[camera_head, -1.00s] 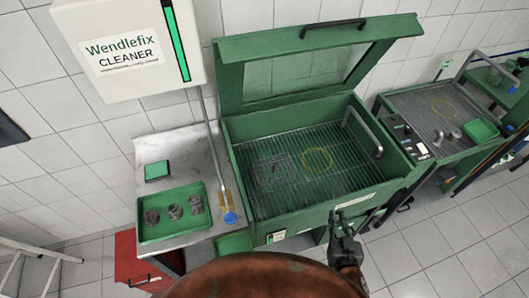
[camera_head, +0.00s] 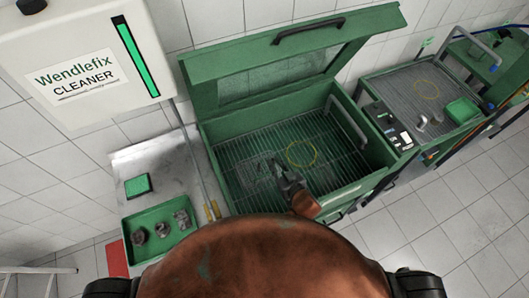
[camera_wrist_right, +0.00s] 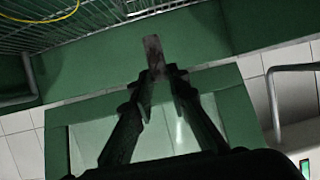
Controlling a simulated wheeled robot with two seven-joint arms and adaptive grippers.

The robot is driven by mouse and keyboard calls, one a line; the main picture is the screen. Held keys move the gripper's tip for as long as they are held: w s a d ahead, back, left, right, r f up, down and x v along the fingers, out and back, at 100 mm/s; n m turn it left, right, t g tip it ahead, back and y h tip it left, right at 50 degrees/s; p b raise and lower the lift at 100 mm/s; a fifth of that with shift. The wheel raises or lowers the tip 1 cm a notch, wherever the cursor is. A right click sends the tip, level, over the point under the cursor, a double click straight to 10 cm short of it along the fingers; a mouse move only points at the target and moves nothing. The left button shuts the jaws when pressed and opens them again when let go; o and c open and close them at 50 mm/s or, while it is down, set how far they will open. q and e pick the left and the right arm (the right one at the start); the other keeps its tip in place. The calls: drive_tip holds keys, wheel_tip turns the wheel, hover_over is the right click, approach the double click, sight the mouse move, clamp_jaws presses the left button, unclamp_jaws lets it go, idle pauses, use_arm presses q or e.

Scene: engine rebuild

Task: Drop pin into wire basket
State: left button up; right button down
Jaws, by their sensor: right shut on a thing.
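The wire basket (camera_head: 258,170) is a dim grey mesh shape lying on the grate inside the green washer tank, left of the yellow ring. My right gripper (camera_head: 281,172) is over the tank, close to the basket's right side in the picture. In the right wrist view, my right gripper (camera_wrist_right: 161,76) is shut on the pin (camera_wrist_right: 153,54), a short greyish-brown piece sticking out past the fingertips. In the head view the pin is too small to make out. My left gripper is not in view.
The green tank (camera_head: 222,178) has its lid (camera_head: 290,65) raised. A yellow ring (camera_head: 301,154) lies on the grate. A green tray (camera_head: 135,255) with several metal parts is on the bench at left. A second grated station (camera_head: 400,80) stands at right.

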drive_tip(key=w+a+f+n+y+b, duration=0.1)
drive_tip(key=w+a+f+b, duration=0.2)
drive_tip(key=a+f+b, duration=0.1)
wheel_tip(320, 180, down, 2)
drive_tip(key=shift+w+a+f+b, duration=0.15)
drive_tip(key=shift+f+b, duration=0.1)
drive_tip(key=shift+b, duration=0.6)
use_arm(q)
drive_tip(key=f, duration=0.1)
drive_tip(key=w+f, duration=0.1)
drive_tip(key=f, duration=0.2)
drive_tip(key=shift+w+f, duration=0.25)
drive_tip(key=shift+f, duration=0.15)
use_arm(e)
drive_tip(key=c, duration=1.8)
unclamp_jaws()
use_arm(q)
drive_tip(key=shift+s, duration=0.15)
use_arm(e)
drive_tip(key=v, duration=1.2)
drive_tip(key=shift+w, duration=0.15)
drive_tip(key=shift+r+g, duration=0.1)
drive_tip(key=shift+g, duration=0.2)
